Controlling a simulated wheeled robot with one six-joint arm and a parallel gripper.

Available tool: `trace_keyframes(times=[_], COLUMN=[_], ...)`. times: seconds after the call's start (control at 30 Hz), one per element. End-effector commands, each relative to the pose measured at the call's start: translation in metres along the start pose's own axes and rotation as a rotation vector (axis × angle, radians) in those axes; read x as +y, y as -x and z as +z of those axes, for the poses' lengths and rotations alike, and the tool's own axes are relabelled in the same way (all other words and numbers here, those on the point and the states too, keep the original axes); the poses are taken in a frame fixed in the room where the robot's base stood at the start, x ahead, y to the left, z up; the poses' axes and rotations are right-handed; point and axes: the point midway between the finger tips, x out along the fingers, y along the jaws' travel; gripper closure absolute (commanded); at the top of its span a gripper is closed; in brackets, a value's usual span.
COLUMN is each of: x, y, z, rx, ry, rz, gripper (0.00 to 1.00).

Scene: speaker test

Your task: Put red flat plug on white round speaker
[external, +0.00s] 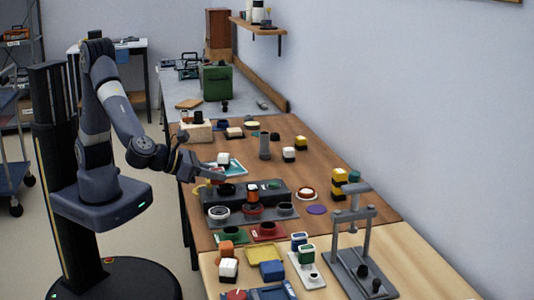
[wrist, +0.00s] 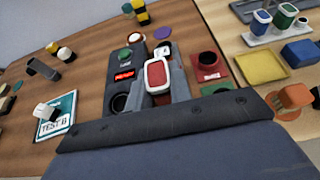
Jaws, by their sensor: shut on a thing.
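A red flat plug with a pale rim (wrist: 157,75) sits at my gripper's tips in the wrist view. My gripper (external: 222,177) is shut on it, above the left end of the black test box. The white round speaker (external: 218,212) is a pale ring at the left end of the grey tray in the external view. It stands in front of the black box, below and apart from my gripper. In the wrist view my dark gripper body covers the lower part of the scene, and I cannot make out the white speaker there.
The black box (wrist: 112,63) has a red display and a green button. A red square holder (external: 268,231), a yellow tray (wrist: 260,67) and a blue block (external: 271,270) stand nearby. A white block lies on the test card (wrist: 61,108). A grey stand (external: 362,270) rises at the right.

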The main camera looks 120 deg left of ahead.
Motion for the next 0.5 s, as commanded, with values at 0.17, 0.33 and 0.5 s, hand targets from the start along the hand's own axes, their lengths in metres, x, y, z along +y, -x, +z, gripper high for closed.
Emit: trace_keyframes(times=[0.17,0.33,0.5], x=[0.0,0.0,0.0], y=[-0.011,-0.018,-0.026], z=[-0.025,-0.043,-0.06], rx=[0.001,0.002,0.0], ry=[-0.002,-0.004,-0.002], rz=[0.001,0.002,0.001], gripper=[1.0,1.0,1.0])
